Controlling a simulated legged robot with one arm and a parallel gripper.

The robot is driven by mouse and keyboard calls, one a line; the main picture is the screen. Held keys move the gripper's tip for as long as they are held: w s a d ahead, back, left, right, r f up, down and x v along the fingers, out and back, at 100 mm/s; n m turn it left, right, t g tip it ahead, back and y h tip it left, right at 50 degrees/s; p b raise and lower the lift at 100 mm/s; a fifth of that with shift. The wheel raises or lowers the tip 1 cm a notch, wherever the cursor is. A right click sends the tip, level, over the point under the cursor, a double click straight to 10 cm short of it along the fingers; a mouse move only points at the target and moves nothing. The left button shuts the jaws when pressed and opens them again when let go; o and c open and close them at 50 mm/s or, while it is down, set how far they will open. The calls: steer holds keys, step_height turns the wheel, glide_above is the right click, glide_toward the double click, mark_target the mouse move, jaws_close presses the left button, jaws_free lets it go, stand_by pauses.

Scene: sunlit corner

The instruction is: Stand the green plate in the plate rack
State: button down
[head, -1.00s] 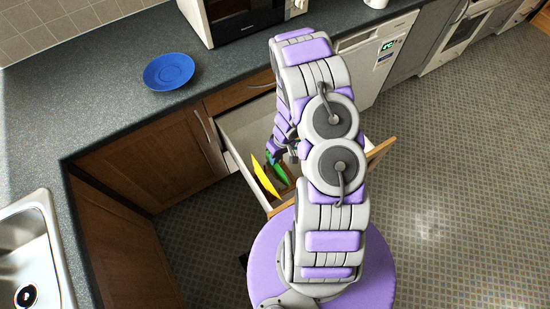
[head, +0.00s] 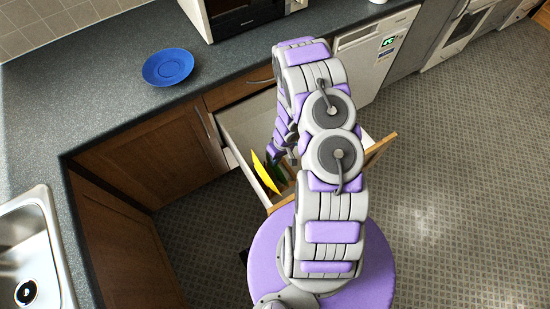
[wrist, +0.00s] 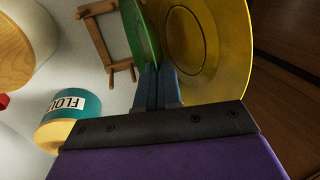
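The green plate (wrist: 143,30) stands on edge in the wrist view, and its near edge runs between the two close-set fingers of my gripper (wrist: 158,88). The gripper looks shut on it. The wooden plate rack (wrist: 97,12) shows as a frame with pegs left of the green plate in the wrist view. Most of the rack is hidden, and I cannot tell whether the plate touches it.
The yellow plate (wrist: 205,40) stands on edge close to the right of the green one. A flour tin (wrist: 68,118) and a round wooden-topped container (wrist: 15,50) share the drawer (head: 240,120). A blue plate (head: 168,68) lies on the counter.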

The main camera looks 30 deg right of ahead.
steer(key=c, duration=1.2)
jaws_free()
steer(key=shift+r, duration=0.1)
steer(key=p+v, duration=0.4)
steer(key=v, duration=1.3)
steer(key=shift+w+d, duration=0.1)
